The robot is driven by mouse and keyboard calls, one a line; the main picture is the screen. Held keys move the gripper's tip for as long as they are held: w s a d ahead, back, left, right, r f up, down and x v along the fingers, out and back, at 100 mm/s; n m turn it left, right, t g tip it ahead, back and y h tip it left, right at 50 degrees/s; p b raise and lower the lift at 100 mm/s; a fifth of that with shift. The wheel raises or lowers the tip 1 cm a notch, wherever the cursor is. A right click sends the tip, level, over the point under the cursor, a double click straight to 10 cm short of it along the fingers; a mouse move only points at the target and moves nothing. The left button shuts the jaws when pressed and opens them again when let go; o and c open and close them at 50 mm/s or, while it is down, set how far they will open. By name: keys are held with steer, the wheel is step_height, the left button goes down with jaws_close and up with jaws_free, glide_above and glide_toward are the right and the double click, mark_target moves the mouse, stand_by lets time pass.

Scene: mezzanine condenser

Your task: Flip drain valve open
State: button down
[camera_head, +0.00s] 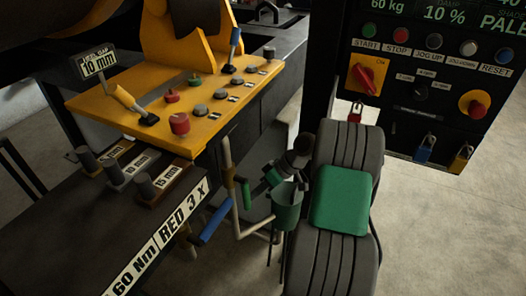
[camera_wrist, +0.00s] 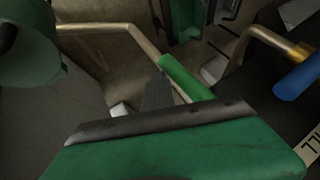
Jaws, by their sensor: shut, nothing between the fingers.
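Two pale bent pipes stand beside the dark bench, each with a coloured lever handle. The green handle (camera_head: 246,193) is upright in the head view, and it also shows in the wrist view (camera_wrist: 187,77). The blue handle (camera_head: 215,224) slants outward lower down, and it is at the right of the wrist view (camera_wrist: 298,77). No label shows which is the drain valve. My gripper (camera_head: 258,189) is shut and empty, close to the right of the green handle. Its dark fingers (camera_wrist: 157,94) lie just left of the green handle in the wrist view; contact cannot be told.
A yellow button panel (camera_head: 215,85) overhangs at the upper left. The dark bench (camera_head: 60,225) fills the lower left. A black control cabinet (camera_head: 440,110) with padlocks stands at the right. Concrete floor (camera_head: 440,230) is clear at the lower right.

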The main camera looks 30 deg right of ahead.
steer(key=w+d, duration=0.2)
steer(key=d, duration=1.1)
steer(key=shift+w+r+p, duration=0.35)
steer(key=shift+w+r, duration=0.05)
steer(key=shift+r, duration=0.05)
